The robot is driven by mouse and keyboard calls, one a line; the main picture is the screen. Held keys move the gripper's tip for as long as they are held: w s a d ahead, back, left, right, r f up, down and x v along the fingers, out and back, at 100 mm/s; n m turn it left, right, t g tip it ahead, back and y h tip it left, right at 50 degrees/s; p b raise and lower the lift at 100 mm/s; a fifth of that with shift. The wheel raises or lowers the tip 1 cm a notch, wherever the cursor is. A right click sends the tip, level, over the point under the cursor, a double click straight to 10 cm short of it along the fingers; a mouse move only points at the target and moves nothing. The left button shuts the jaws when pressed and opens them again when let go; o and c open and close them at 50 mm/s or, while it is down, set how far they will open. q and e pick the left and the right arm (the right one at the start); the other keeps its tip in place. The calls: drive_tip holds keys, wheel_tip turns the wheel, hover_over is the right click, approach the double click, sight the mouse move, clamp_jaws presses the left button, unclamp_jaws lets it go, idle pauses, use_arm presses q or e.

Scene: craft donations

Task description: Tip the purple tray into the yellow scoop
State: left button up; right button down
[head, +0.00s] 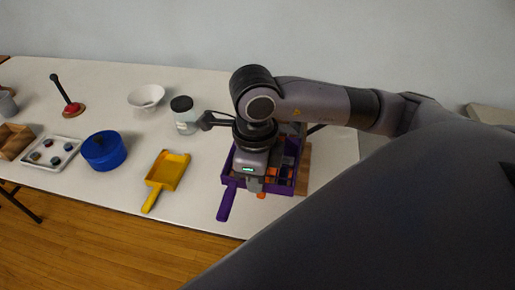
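The purple tray (283,189) lies near the front edge of the white table, its purple handle (226,204) pointing toward that edge. Several small orange and dark pieces (272,176) show in it; the rest of its inside is hidden by my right arm. My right gripper (255,186) points down over the tray's near part. Its fingertips are small and partly lost against the tray, so whether they are open or touch anything is unclear. The yellow scoop (170,168) lies to the left of the tray, its handle toward the front edge. My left gripper is out of view.
A dark-lidded jar (185,121) and a white bowl (146,96) stand behind. A brown board (304,170) lies beside the purple tray. Bare table (207,190) separates scoop and tray.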

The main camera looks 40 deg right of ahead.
drive_tip(key=shift+s+a, duration=1.55)
drive_tip(key=shift+a, duration=0.25)
